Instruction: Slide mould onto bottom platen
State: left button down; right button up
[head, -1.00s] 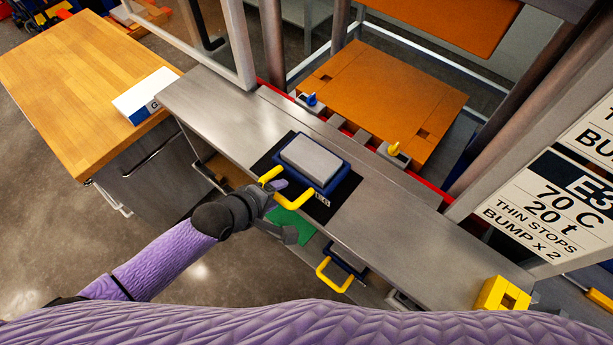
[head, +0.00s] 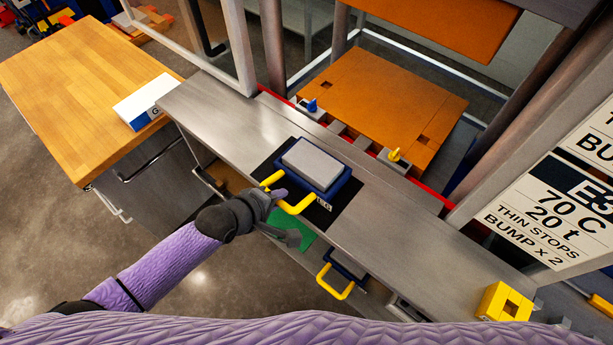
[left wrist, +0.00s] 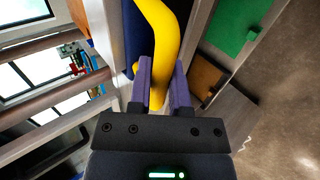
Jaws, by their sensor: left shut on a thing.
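The mould (head: 316,164) is a blue tray with a grey top plate and a yellow handle (head: 296,206) at its front. It lies on the black mat on the steel shelf, in front of the press. The bottom platen (head: 385,95) is the orange slab behind the shelf, and its top is bare. My left gripper (head: 277,194) is shut on the yellow handle; the left wrist view shows the handle (left wrist: 157,45) between its purple fingers (left wrist: 161,85). My right gripper is not in view.
Small stops with a blue knob (head: 311,106) and a yellow knob (head: 394,155) stand at the platen's front edge. The orange upper platen (head: 450,22) hangs above. Press columns flank the opening. A second yellow-handled tray (head: 343,277) sits below the shelf. A yellow block (head: 503,302) stands at right.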

aim_at(325, 152)
pick_arm(q)
jog(key=w+d, duration=0.1)
jog(key=w+d+b, duration=0.1)
jog(key=w, duration=0.1)
jog(key=shift+w+d+f, duration=0.1)
jog(key=shift+w+d, duration=0.1)
jog(key=shift+d, duration=0.15)
jog(key=shift+w+d+b, duration=0.8)
jog(key=shift+w, duration=0.25)
jog(key=shift+w+d, duration=0.4)
jog(key=shift+w, duration=0.05)
jog(key=shift+w+d+b, duration=0.15)
jog(key=shift+w+b, duration=0.1)
jog(key=shift+b, duration=0.15)
jog(key=w+d+b, duration=0.1)
jog(key=w, duration=0.1)
jog(key=w+d+b, duration=0.3)
jog(key=w+b, duration=0.1)
jog(key=shift+d, duration=0.3)
jog(key=shift+w+d, duration=0.1)
